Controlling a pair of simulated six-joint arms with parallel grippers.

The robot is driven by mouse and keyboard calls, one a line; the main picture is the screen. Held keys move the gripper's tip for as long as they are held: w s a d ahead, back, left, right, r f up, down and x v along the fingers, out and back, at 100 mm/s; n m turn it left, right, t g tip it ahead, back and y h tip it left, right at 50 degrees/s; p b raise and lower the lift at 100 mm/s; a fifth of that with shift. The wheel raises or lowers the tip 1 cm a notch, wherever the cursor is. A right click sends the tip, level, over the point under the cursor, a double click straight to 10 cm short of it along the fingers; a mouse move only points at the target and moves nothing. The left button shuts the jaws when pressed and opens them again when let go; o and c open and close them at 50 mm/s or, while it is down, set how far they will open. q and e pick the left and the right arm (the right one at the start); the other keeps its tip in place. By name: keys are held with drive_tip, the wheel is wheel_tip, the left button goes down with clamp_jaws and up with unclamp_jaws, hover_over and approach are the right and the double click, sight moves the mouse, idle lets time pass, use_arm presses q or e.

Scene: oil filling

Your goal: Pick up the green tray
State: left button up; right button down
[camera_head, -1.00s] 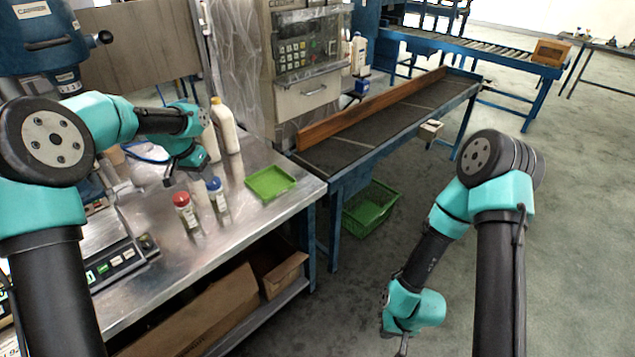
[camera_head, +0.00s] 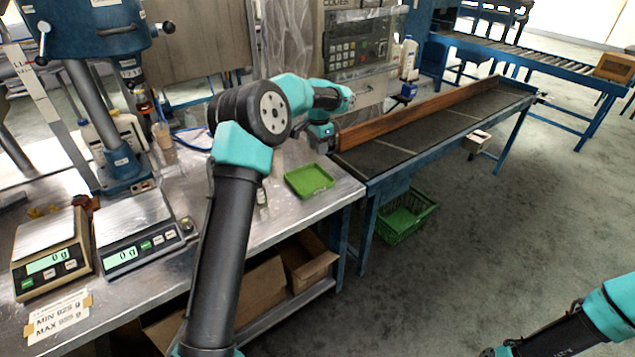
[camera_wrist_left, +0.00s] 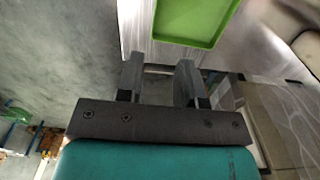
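The green tray (camera_head: 308,181) lies flat and looks empty on the metal table (camera_head: 330,205), near its right corner. The tray also shows at the top of the left wrist view (camera_wrist_left: 190,22). My left gripper (camera_head: 322,150) is beyond the tray in the head view, near the table's far right corner. In the left wrist view its two fingers (camera_wrist_left: 160,68) are apart with nothing between them. They point toward the tray with a gap before it.
Two scales (camera_head: 145,232) stand on the table at left. My left arm hides the middle of the table; part of a small bottle (camera_head: 262,195) shows beside it. A conveyor with a wooden rail (camera_head: 420,112) adjoins at right. A green crate (camera_head: 412,222) is on the floor.

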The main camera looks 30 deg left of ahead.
use_arm(q)
hover_over(319, 192)
drive_tip(key=f, duration=1.2)
drive_tip(key=shift+w+a+f, duration=0.15)
drive_tip(key=shift+w+a, duration=0.1)
drive_tip(key=shift+w, duration=0.05)
drive_tip(key=shift+s+d+f, duration=0.1)
drive_tip(key=shift+d+f, duration=0.05)
drive_tip(key=shift+f, duration=1.15)
drive_tip(key=shift+d+f, duration=0.15)
drive_tip(key=shift+f, duration=1.15)
clamp_jaws()
